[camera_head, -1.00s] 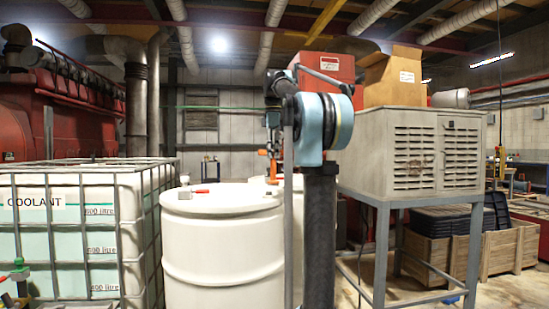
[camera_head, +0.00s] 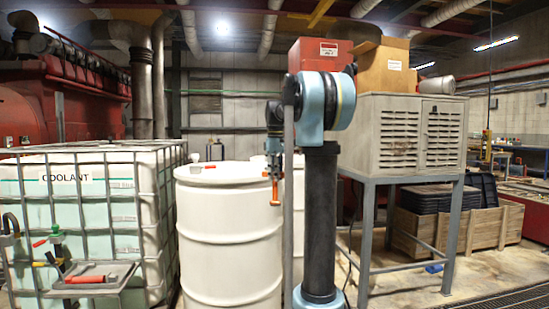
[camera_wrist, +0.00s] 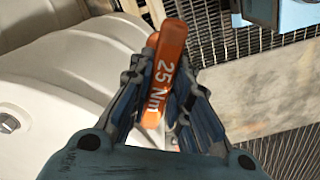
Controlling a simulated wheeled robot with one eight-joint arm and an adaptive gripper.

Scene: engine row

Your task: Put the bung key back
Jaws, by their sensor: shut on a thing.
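The bung key is an orange tool marked "25 Nm" (camera_wrist: 166,75), held between the fingers of my gripper (camera_wrist: 162,88) in the wrist view. The fingers press on it from both sides and hide its lower part. In the head view my gripper (camera_head: 273,168) hangs by the right edge of a white drum's top, with the orange key (camera_head: 275,190) pointing down from it. The white drum (camera_head: 230,240) stands upright, with a small red and grey item (camera_head: 209,167) on its lid. I cannot tell whether the key touches the drum.
A caged coolant tank (camera_head: 95,215) stands left. In front of it is a small grey tray (camera_head: 122,276) with a red-handled item (camera_head: 85,279), beside red and green valve handles (camera_head: 55,236). A grey cabinet on legs (camera_head: 415,135) stands right.

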